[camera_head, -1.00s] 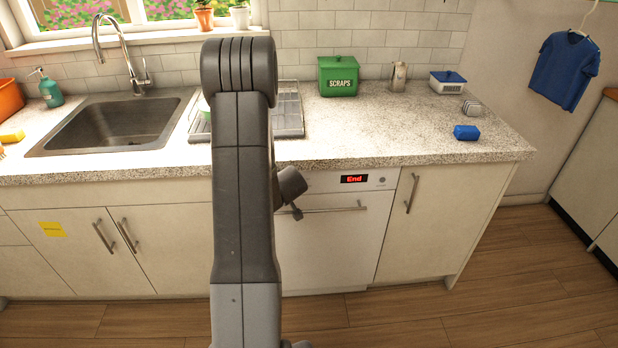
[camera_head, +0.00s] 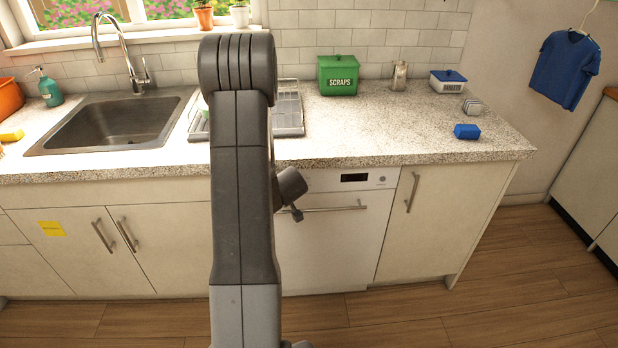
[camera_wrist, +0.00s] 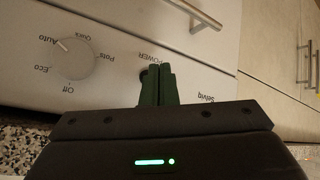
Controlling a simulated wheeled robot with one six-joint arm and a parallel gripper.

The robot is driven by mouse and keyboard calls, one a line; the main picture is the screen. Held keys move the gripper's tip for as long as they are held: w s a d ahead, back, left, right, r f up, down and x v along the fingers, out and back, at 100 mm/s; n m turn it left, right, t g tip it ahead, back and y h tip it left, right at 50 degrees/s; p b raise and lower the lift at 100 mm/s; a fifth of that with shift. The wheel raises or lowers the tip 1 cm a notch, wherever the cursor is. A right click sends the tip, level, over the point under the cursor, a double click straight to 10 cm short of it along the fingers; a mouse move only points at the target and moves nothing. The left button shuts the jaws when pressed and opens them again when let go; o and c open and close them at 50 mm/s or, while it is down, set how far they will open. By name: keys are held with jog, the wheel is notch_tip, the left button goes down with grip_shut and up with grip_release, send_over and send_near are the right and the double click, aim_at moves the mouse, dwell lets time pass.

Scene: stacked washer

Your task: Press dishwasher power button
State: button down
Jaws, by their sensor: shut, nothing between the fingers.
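The white dishwasher (camera_head: 335,245) is under the counter, with a dark, blank display (camera_head: 355,178) on its top panel. In the wrist view its control panel (camera_wrist: 105,22) appears upside down. The printed POWER label (camera_wrist: 154,56) sits right by the fingertips. My gripper (camera_wrist: 157,72) is shut and empty, its tips at or very near the panel beside that label. The power button is mostly hidden by the fingers; a dark round edge shows beside them. I cannot tell for certain whether they touch it. In the head view my arm hides the fingers.
A white dial (camera_wrist: 68,58) marked Off, Eco, Auto, Quick and Pots is left of the fingers in the wrist view. A bar handle (camera_head: 322,209) crosses the dishwasher door. The speckled counter (camera_head: 400,140) overhangs above. The wooden floor (camera_head: 400,318) in front is clear.

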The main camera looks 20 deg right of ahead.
jog(key=s+a+b, duration=0.1)
jog(key=s+b, duration=0.1)
jog(key=s, duration=0.3)
jog(key=shift+s+a+b, duration=0.3)
jog(key=shift+s, duration=0.1)
dwell(0.8)
